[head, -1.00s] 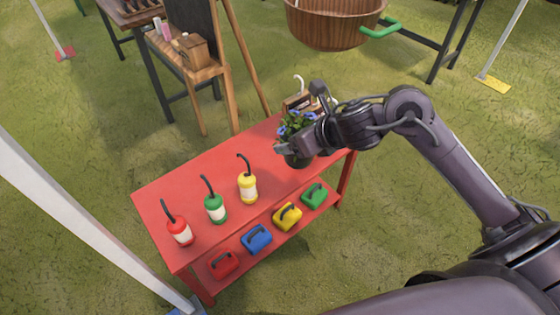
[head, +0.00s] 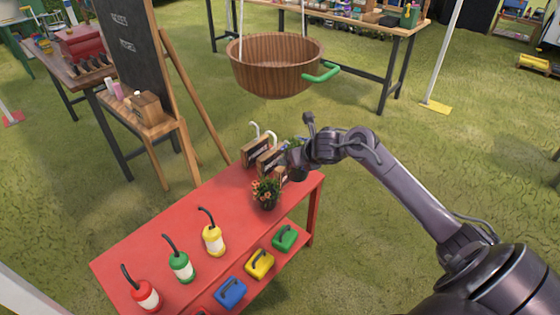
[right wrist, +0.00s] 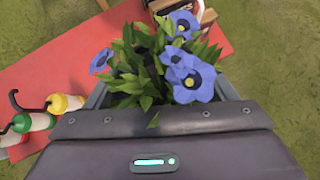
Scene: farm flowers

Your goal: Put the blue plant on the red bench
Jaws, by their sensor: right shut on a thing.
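The red bench (head: 165,220) runs diagonally across the lower middle of the head view. My right gripper (head: 296,159) is shut on the blue plant (head: 299,174) at the bench's far right end. The gripper hides much of the plant, and I cannot tell whether its dark pot touches the bench top. In the right wrist view the blue plant (right wrist: 184,75) shows blue flowers and green leaves between the fingers, with the red bench top (right wrist: 85,55) behind to the left. My left gripper is not in view.
On the bench, an orange-flowered plant (head: 266,193) stands just left of the held plant, with small wooden boxes (head: 268,158) behind. Yellow (head: 213,240), green (head: 181,267) and red bottles (head: 145,295) stand nearer. A wooden tub (head: 275,65) hangs beyond. Bare bench top lies between.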

